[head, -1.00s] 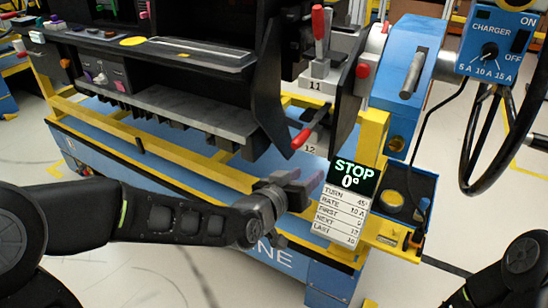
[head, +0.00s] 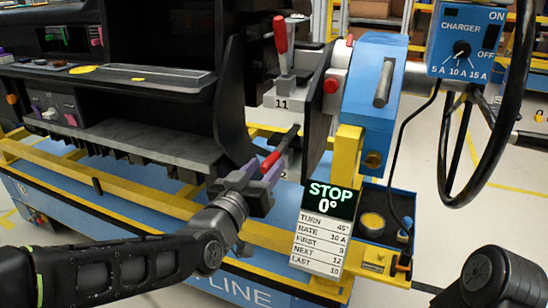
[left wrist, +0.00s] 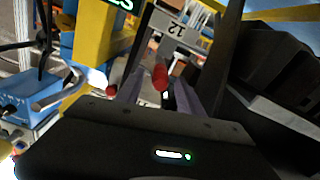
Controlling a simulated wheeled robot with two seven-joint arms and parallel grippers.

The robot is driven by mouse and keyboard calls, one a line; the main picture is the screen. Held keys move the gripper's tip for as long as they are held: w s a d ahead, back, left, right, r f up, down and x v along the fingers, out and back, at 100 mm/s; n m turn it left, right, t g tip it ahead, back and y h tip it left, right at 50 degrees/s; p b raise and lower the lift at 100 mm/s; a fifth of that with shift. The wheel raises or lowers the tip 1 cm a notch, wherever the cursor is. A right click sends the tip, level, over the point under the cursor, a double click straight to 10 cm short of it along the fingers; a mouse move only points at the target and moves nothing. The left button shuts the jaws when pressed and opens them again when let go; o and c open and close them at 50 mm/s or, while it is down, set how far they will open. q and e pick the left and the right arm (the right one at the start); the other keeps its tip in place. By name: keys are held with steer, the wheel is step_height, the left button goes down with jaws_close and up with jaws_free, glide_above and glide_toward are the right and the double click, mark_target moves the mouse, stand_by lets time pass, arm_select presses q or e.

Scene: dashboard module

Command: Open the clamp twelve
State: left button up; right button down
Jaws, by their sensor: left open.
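Clamp twelve has a red-tipped handle (head: 270,161) and sits low on the dark side panel, below clamp 11. Its "12" plate (left wrist: 178,29) shows in the left wrist view and is mostly covered in the head view. My left gripper (head: 262,177) is open at the handle. In the left wrist view the handle's red end (left wrist: 160,77) lies between the two fingers of my left gripper (left wrist: 160,92). I cannot tell whether either finger touches it. Only a dark part of my right arm shows at lower right in the head view.
Clamp 11 (head: 281,36) stands above with its red handle upright. A STOP 0° sign (head: 329,198) hangs right of my gripper. A blue pivot housing (head: 373,90), a charger panel (head: 465,45) and a black wheel (head: 446,150) are at right. A yellow rail (head: 140,204) runs below the dashboard.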

mark_target(274, 153)
arm_select(q)
steer(key=x, duration=0.5)
steer(key=shift+w+d, duration=0.1)
steer(key=shift+w, duration=0.1)
jaws_close()
stand_by(1.2)
